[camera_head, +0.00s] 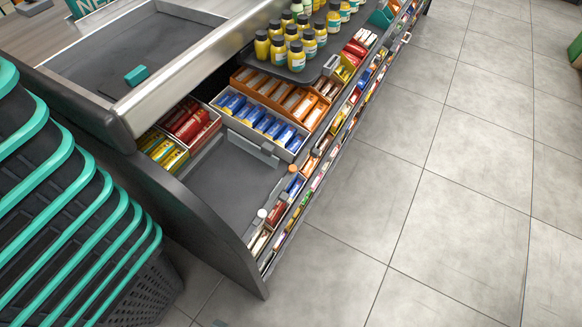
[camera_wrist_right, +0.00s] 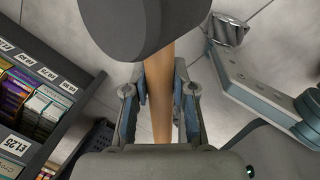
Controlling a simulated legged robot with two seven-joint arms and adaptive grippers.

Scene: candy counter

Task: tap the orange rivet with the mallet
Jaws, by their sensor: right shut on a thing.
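My right gripper (camera_wrist_right: 160,95) is shut on the light wooden handle (camera_wrist_right: 161,105) of a mallet in the right wrist view. The mallet's big dark grey head (camera_wrist_right: 150,25) is beyond the fingertips at the top of the picture. One cap (camera_head: 293,168) looks faintly orange, and another (camera_head: 262,213) looks whitish. Neither gripper nor the mallet shows in the head view.
A grey shelf floor (camera_head: 225,180) lies bare between sweet boxes (camera_head: 258,122) and the curved dark side panel (camera_head: 205,220). Bottles (camera_head: 290,48) stand on a tray above. Stacked baskets (camera_head: 75,215) crowd the left. The tiled floor (camera_head: 420,210) is clear on the right.

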